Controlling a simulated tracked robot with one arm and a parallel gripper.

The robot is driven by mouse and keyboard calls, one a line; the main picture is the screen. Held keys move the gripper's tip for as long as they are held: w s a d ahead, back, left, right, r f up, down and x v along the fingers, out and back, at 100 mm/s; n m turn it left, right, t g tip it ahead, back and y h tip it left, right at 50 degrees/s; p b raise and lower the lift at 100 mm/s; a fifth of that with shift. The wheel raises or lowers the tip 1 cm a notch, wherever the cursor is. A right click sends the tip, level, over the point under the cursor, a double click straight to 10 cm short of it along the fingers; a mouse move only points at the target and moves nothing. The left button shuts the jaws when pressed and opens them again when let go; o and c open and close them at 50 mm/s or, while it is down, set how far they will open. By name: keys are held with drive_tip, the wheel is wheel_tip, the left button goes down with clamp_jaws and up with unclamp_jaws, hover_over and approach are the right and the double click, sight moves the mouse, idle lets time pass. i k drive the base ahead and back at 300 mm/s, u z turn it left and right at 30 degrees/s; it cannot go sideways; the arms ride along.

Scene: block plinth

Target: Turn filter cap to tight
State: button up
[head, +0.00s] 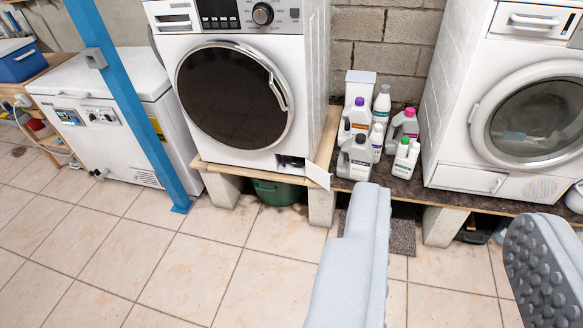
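The left washing machine (240,75) stands on a raised plinth of boards and blocks. A small service opening (291,162) shows at its lower right front corner, with a white flap (319,173) hanging open beside it. The filter cap is not clearly visible; the inside of the opening is dark and too small to make out. My gripper (455,215) is open and empty. Its two grey fingers are wide apart in the foreground, to the right of and nearer than the opening. The right finger shows a studded pad.
A green tub (279,191) sits under the plinth below the opening. Several detergent bottles (357,120) stand between the machines. A second front loader (520,110) is at right. A blue post (133,100) and a chest freezer (120,120) are at left. The tiled floor (150,260) in front is clear.

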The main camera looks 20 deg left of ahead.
sight(298, 160)
drive_tip(key=u, duration=0.05)
drive_tip(key=i, duration=1)
drive_tip(key=z, duration=0.1)
